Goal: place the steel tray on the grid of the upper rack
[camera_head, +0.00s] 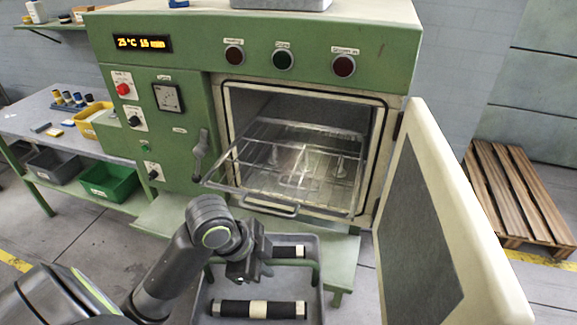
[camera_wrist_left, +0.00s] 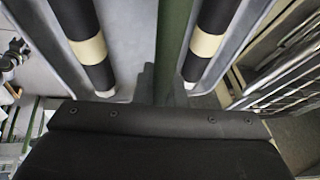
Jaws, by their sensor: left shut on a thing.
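The steel tray (camera_head: 210,288) is a grey shallow tray in front of the green oven, below the chamber opening. Two black rollers with cream bands (camera_head: 258,309) lie in it; both also show in the wrist view (camera_wrist_left: 92,50). A green bar (camera_head: 309,265) spans the tray between them. My left gripper (camera_head: 243,278) is over the tray's middle, shut on this bar; its fingertips are partly hidden. The wire grid of the upper rack (camera_head: 222,178) sticks out of the open chamber, higher than the tray and behind it. My right gripper is out of view.
The oven door (camera_head: 425,230) stands wide open on the right. A lower handle bar (camera_head: 268,207) juts from the chamber front. A green ledge (camera_head: 340,258) lies under the oven. A bench (camera_head: 40,115) with bins is left; a wooden pallet (camera_head: 515,190) is right.

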